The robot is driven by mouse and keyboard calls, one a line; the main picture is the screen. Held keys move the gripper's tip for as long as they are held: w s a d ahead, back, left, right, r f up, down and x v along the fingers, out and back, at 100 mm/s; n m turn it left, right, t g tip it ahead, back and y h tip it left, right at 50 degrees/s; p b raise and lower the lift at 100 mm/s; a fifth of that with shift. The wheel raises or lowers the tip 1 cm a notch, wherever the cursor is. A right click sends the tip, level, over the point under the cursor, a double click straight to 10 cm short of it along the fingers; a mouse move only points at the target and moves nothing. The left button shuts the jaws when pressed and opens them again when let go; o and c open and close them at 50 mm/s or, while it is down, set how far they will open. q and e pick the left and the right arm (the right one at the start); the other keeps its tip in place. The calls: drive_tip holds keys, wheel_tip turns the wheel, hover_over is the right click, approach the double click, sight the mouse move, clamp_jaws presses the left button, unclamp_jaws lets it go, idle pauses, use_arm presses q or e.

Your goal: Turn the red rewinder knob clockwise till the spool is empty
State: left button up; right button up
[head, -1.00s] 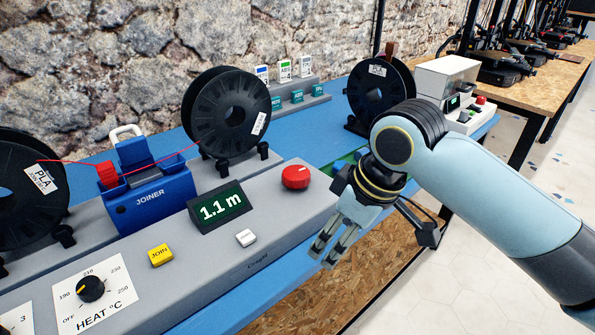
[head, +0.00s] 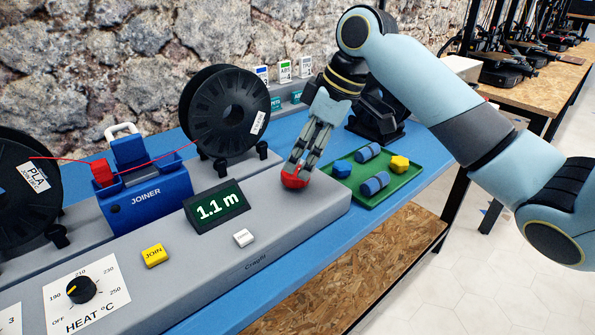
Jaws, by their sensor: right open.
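The red rewinder knob (head: 294,182) sits on the grey machine top, right of the display (head: 217,207) that reads 1.1 m. My right gripper (head: 297,168) points down at the knob from above, its fingers over and around its upper part and hiding some of it. Its jaws are open; I cannot tell whether they touch the knob. A black spool (head: 212,112) stands upright behind the display. Another black spool with a PLA label (head: 22,195) stands at the left edge. Red filament runs between them through the blue joiner (head: 147,198). My left gripper is not in view.
A green tray (head: 375,193) with blue and yellow pieces lies right of the knob. The yellow JOIN button (head: 154,255), a white button (head: 244,238) and the heat dial (head: 81,289) are on the machine. A stone wall stands behind.

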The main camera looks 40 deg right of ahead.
sight(296, 170)
drive_tip(key=x, duration=0.4)
drive_tip(key=shift+f+b, duration=0.1)
drive_tip(key=shift+b, duration=0.2)
